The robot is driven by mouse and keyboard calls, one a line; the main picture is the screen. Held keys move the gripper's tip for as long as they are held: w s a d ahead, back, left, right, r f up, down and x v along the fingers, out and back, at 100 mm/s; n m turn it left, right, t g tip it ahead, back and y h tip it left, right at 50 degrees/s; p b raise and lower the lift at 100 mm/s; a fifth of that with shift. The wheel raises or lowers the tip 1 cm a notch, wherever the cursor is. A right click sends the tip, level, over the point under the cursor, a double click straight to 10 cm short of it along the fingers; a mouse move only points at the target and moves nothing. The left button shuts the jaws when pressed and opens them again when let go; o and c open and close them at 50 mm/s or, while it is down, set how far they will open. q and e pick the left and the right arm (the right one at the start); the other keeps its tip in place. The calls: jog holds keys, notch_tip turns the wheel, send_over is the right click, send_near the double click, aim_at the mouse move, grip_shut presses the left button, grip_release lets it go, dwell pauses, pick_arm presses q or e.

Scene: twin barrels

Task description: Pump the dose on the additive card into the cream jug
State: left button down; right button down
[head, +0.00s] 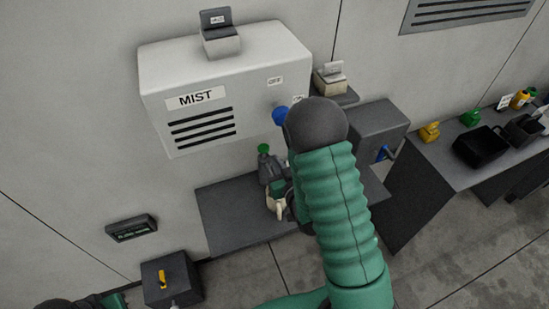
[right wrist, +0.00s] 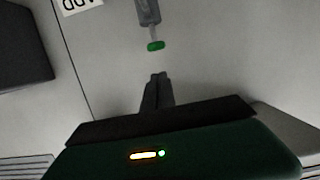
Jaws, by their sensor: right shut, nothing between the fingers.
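The cream jug (head: 279,208) stands on a grey wall shelf, partly hidden by my right arm. Above it is a grey pump (head: 272,170) with a green cap (head: 264,149). In the right wrist view my right gripper (right wrist: 158,80) is shut and empty. Its tips point at the green cap (right wrist: 156,45), with a gap between them. The dark round joint of my right arm covers the fingers in the head view. I cannot make out a dose. My left gripper is out of view.
A white box marked MIST (head: 225,80), with a blue knob (head: 280,115), hangs above the shelf (head: 225,210). A grey box (head: 375,130) is on the right. A side table (head: 450,170) holds black bins and yellow and green items.

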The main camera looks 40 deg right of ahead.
jog(key=s+a+f+n+g+y+b, duration=0.1)
jog(key=s+a+f+g+y+b, duration=0.2)
jog(key=a+g, duration=0.45)
jog(key=s+a+n+g, duration=0.1)
jog(key=s+a+g, duration=0.3)
jog(key=s, duration=0.8)
jog(key=shift+s+a+r+n+g+p, duration=0.25)
jog(key=shift+a+r+n+g+p, duration=0.15)
jog(key=shift+a, duration=0.85)
jog(key=shift+d, duration=0.1)
